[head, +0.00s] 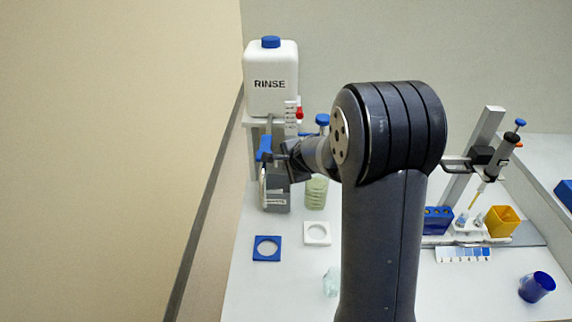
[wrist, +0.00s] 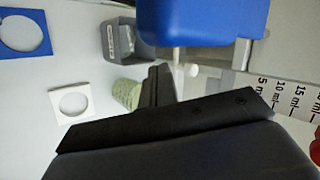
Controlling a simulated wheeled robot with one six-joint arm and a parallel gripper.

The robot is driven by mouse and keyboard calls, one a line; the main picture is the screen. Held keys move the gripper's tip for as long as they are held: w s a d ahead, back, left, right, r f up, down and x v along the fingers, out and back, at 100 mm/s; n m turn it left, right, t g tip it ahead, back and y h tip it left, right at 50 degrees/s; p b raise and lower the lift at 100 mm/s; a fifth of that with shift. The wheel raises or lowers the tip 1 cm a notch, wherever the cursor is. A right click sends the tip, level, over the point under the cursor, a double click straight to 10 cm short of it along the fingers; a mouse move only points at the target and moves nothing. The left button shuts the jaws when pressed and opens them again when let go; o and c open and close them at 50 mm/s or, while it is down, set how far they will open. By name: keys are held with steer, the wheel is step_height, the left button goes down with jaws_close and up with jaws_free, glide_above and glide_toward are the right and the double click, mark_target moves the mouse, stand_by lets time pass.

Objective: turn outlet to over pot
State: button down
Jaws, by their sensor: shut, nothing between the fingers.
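A white RINSE tank (head: 270,85) with a blue cap stands on a raised stand at the back left. Below it is a blue outlet part (head: 264,148), which looms large at the top of the wrist view (wrist: 203,20) with a pale tube under it. My gripper (head: 270,158) is beside this part, shut and empty; its dark fingers (wrist: 158,86) show in the wrist view. Whether they touch the blue part I cannot tell. A grey pot (head: 277,200) with a label stands below, partly hidden by my gripper; it also shows in the wrist view (wrist: 122,40).
A pale green ribbed jar (head: 316,194) stands right of the grey pot. Blue (head: 257,248) and white (head: 317,227) square plates with round holes lie in front. A pipette stand (head: 483,150), yellow cup (head: 503,221) and blue cup (head: 537,287) are at the right.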

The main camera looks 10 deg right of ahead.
steer(key=s+a+r+p, duration=0.2)
steer(key=s+r+p, duration=0.1)
steer(key=s+r, duration=0.3)
steer(key=shift+a+r, duration=0.25)
steer(key=shift+r, duration=0.25)
steer(key=shift+f, duration=0.1)
